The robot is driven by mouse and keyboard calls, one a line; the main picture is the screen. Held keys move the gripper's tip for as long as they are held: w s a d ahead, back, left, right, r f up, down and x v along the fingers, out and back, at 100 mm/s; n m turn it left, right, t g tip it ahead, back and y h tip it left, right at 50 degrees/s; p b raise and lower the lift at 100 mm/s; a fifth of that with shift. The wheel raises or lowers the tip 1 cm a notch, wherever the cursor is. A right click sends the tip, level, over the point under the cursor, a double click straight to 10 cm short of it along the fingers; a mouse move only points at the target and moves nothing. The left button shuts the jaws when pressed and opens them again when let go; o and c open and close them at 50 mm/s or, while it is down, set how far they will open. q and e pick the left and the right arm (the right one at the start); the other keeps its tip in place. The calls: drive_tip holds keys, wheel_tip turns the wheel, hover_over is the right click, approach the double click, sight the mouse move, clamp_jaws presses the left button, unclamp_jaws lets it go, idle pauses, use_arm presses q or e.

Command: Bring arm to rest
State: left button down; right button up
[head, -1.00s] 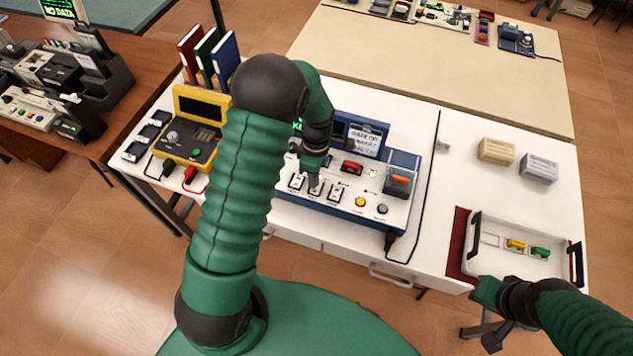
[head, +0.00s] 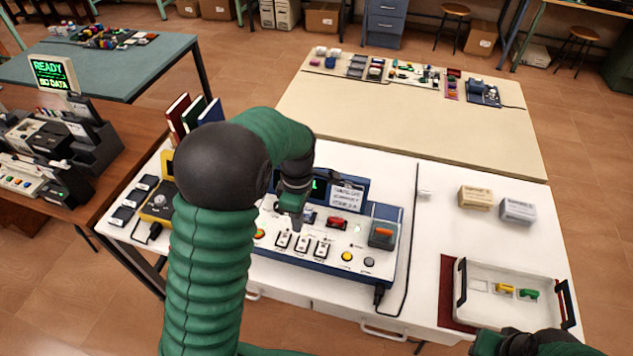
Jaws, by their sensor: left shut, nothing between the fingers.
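My left arm rises from the bottom and bends over the white table. Its gripper (head: 293,218) is shut and empty. It points down over the left part of the blue-and-white console (head: 337,262), just above its row of white switches (head: 302,245); I cannot tell whether it touches the panel. My right arm (head: 530,343) shows only in part at the bottom right, by the front edge of the white tray (head: 478,312). Its fingers are not clear, so its opening cannot be told.
The tray holds a yellow piece (head: 504,289) and a green piece (head: 529,294). Two small boxes, beige (head: 475,198) and grey (head: 517,210), stand behind it. A yellow meter (head: 157,206) and upright books (head: 187,115) are left of the console. A cream table (head: 410,120) lies behind.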

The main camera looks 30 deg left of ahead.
use_arm(q)
drive_tip(key=s+d+m+t, duration=0.4)
drive_tip(key=s+d+m, duration=0.5)
drive_tip(key=m, duration=1.1)
drive_tip(key=shift+d+r+m, duration=0.15)
drive_tip(key=shift+r+m, duration=0.05)
drive_tip(key=shift+m, duration=0.1)
drive_tip(key=shift+s, duration=0.1)
